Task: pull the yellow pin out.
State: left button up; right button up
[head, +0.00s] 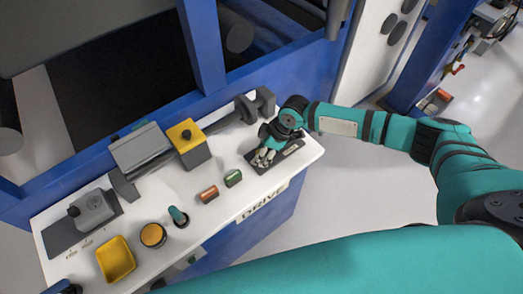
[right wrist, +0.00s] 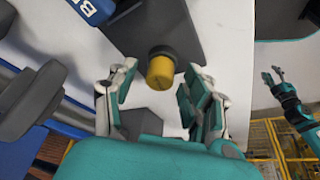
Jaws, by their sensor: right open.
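In the head view the right gripper (head: 264,157) is over the dark plate (head: 293,151) at the bench's right end. There it hides the pin. My left gripper (right wrist: 273,77) shows at the right of the right wrist view, empty with its fingers apart, away from the pin.
The white bench (head: 222,210) holds a green roller (head: 233,178), an orange roller (head: 208,194), a yellow-topped box (head: 187,135), a teal knob (head: 178,216), a round yellow item (head: 152,235) and a yellow tray (head: 117,260). A grey dumbbell-shaped part (head: 247,108) is behind my right gripper.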

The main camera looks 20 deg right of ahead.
grip_shut()
dwell(0.3)
jog(key=shift+r+p, duration=0.9)
jog(key=shift+r, duration=0.05)
jog(key=shift+f, duration=0.1)
grip_release()
